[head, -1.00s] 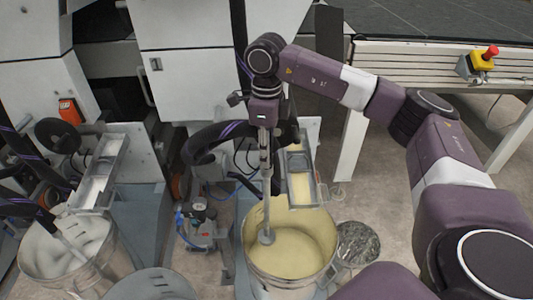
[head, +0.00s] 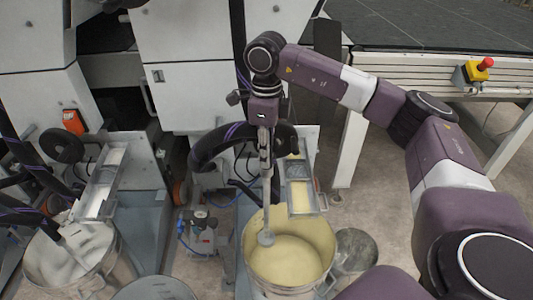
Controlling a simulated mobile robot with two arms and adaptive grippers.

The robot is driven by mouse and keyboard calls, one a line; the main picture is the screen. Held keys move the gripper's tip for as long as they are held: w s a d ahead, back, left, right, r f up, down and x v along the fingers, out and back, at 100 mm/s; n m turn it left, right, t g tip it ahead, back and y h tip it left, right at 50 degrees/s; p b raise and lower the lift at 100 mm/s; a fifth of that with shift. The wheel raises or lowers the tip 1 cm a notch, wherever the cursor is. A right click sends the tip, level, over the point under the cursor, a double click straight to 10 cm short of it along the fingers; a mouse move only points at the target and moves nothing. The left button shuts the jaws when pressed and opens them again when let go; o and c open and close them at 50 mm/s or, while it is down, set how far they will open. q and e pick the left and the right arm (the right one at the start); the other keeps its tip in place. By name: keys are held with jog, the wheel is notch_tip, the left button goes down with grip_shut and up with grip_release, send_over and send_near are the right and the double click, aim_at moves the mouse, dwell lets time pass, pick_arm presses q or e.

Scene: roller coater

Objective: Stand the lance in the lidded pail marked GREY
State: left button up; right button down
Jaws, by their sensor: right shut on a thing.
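My right gripper (head: 264,130) is shut on the lance (head: 267,195), a slim metal rod hanging upright with a round foot at its lower end. In the picture the foot lies within the mouth of an open metal pail (head: 331,268) of cream-yellow liquid. The foot shows whole; I cannot tell whether it touches the liquid. A round grey metal top (head: 155,290), perhaps a lidded pail, is cut off by the bottom edge. Another round metal top (head: 355,248) stands right of the cream pail, partly hidden. No GREY marking is readable. My left gripper is not in view.
A second open pail (head: 122,272) with whitish-grey liquid and its own lance (head: 78,240) stands at left. Black hoses (head: 215,148) loop beside my right gripper. A small pump (head: 198,235) stands between the pails. Metal trays (head: 300,185) and white machine panels are behind; a conveyor is at right.

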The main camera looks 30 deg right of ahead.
jog(key=shift+r, duration=0.35)
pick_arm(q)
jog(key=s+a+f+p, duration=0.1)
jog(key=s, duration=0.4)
pick_arm(e)
jog(key=shift+d+r, duration=0.1)
jog(key=shift+r, duration=0.5)
notch_tip(320, 180, up, 8)
jog(key=p, duration=0.6)
jog(key=shift+p, duration=0.3)
jog(key=shift+r, duration=0.4)
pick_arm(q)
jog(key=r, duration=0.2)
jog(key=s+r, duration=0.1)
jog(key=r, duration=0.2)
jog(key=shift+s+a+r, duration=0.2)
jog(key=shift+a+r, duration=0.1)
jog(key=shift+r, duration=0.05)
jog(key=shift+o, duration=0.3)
